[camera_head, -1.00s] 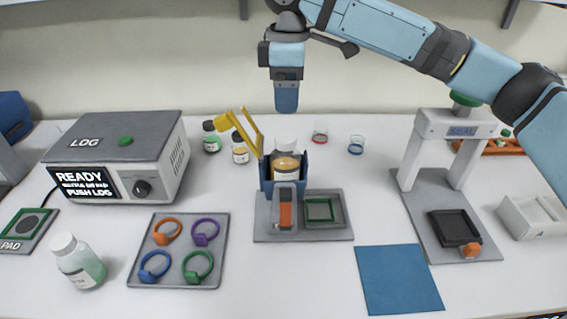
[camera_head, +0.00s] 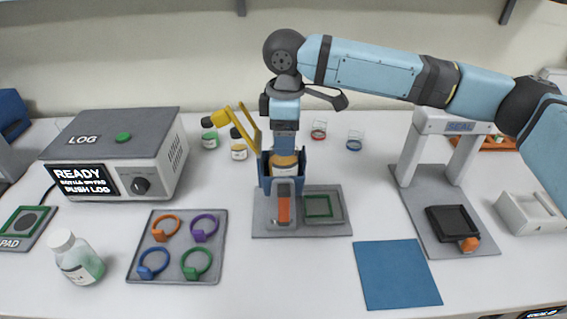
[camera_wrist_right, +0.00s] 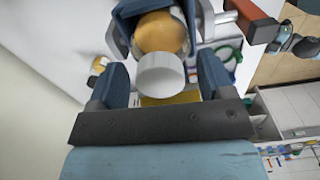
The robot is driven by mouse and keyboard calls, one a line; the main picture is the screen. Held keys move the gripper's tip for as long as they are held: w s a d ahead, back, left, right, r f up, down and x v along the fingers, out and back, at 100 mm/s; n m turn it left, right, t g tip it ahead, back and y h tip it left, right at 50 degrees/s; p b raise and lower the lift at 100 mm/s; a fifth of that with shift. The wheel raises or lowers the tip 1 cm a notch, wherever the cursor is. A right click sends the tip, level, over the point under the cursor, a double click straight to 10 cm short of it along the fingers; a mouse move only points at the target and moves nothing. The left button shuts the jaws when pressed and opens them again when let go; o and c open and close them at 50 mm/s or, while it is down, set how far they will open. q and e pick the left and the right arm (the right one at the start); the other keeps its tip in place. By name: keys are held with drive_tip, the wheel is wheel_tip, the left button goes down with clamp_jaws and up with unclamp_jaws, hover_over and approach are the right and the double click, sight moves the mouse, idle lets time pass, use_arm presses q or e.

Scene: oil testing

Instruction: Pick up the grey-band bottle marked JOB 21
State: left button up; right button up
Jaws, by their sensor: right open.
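A white-capped bottle of amber liquid (camera_head: 284,165) stands in a blue holder (camera_head: 266,184) on a grey base. I cannot read JOB 21 or make out a grey band on any bottle. My right gripper (camera_head: 285,135) points down from above, directly over this bottle. In the right wrist view its two blue fingers (camera_wrist_right: 162,84) are open, apart on either side of the white cap (camera_wrist_right: 160,73). The bottle's amber body (camera_wrist_right: 160,33) shows beyond the cap. My left gripper is not in view.
A yellow arm (camera_head: 249,125) rises close to the holder's left. Another white-capped bottle (camera_head: 80,262) is front left, beside a tray of coloured rings (camera_head: 180,262). The seal press (camera_head: 440,205) stands right, a blue mat (camera_head: 397,275) in front.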

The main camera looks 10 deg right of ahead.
clamp_jaws()
drive_tip(key=shift+r, duration=0.1)
